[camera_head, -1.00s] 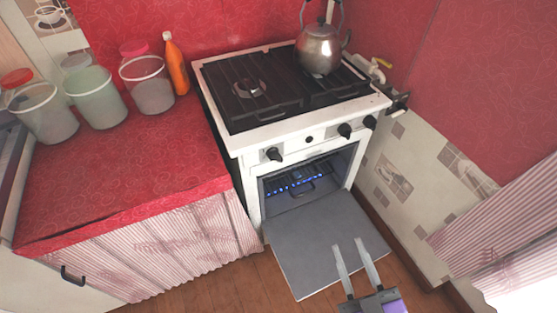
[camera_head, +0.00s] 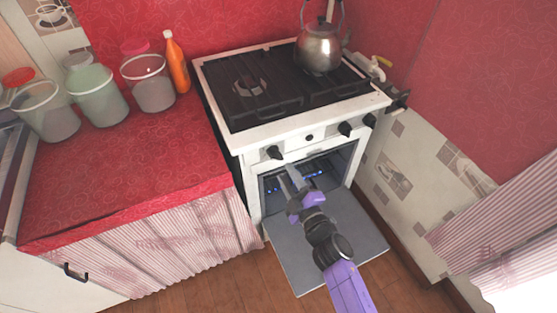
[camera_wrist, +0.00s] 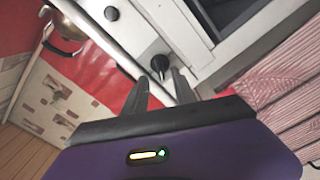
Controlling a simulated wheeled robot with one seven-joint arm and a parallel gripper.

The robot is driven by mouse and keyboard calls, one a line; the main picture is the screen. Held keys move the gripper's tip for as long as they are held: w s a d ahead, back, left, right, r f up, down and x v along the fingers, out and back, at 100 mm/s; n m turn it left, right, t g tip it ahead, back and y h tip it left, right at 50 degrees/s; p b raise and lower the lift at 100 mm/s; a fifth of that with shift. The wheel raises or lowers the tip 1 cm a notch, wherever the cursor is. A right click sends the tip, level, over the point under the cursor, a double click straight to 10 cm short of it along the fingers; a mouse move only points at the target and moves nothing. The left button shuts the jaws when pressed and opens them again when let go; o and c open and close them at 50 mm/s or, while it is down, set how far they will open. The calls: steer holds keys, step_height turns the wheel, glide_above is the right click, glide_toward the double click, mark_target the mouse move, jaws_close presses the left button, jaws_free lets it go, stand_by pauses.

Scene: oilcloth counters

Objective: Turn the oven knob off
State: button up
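The white stove (camera_head: 262,137) has a black knob (camera_head: 274,153) at the left of its front panel. Two more black knobs (camera_head: 345,129) (camera_head: 370,121) sit at the right. The oven door (camera_head: 300,265) is folded down, and blue flames (camera_head: 272,189) show inside. My gripper (camera_head: 287,174) is open and empty, its fingers in front of the oven opening just below the left knob. In the wrist view a black knob (camera_wrist: 160,65), seemingly that left one, lies just beyond and between the spread fingertips of my gripper (camera_wrist: 159,82). I see no clear contact.
A kettle (camera_head: 318,48) stands on the right of the hob. Several lidded containers (camera_head: 97,95) and an orange bottle (camera_head: 177,66) stand on the red counter (camera_head: 130,170) to the left. A tap (camera_head: 376,66) sits by the right wall. My arm extends above the lowered door.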

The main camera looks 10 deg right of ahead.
mark_target(278, 160)
steer(key=b+x, duration=0.1)
steer(key=x, duration=0.5)
steer(key=shift+w+a, duration=0.1)
steer(key=shift+w, duration=0.15)
steer(key=shift+c, duration=0.2)
jaws_close()
